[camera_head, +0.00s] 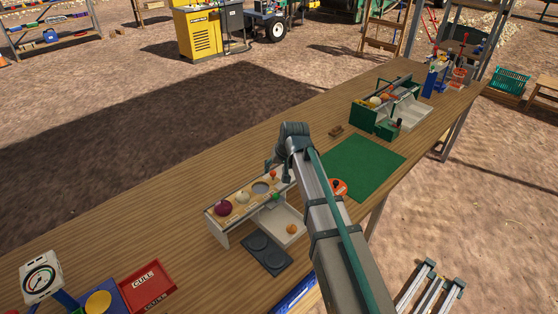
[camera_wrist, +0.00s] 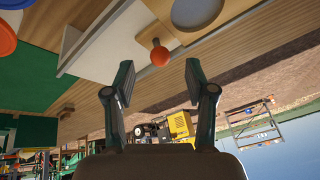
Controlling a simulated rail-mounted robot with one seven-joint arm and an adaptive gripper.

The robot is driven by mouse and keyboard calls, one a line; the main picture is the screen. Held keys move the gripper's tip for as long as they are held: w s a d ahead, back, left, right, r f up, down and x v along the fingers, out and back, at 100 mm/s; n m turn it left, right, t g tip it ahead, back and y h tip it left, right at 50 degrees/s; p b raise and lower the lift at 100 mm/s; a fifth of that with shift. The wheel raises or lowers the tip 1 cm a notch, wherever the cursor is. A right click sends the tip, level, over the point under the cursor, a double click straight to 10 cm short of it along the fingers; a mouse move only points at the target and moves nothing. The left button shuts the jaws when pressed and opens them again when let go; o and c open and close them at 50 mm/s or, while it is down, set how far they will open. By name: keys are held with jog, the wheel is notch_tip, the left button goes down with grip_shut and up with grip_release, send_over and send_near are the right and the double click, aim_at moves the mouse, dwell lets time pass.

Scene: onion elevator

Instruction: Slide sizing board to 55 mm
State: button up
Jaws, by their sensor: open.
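The sizing board (camera_head: 250,191) is a wooden strip on top of a white stand at the middle of the bench. A purple onion (camera_head: 223,208) and a pale onion (camera_head: 242,197) sit along it, with an open round hole (camera_head: 262,188) towards its right end. An orange ball knob (camera_head: 274,174) is at that end; it also shows in the wrist view (camera_wrist: 160,55). My gripper (camera_wrist: 159,66) is open and empty. In the wrist view the knob lies between and just beyond the fingertips, with no visible contact. The size marks are too small to read.
A white chute with an orange onion (camera_head: 291,229) and a dark two-circle plate (camera_head: 266,253) lie in front of the stand. A green mat (camera_head: 363,166) and toolbox (camera_head: 371,118) are to the right. A red CULL tray (camera_head: 148,286) and dial gauge (camera_head: 41,276) are at left.

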aim_at(274, 172)
jog(key=shift+p+x, duration=0.45)
jog(key=shift+x, duration=1.55)
grip_shut()
jog(key=shift+w+d, duration=2.85)
jog(key=shift+w, duration=0.05)
grip_release()
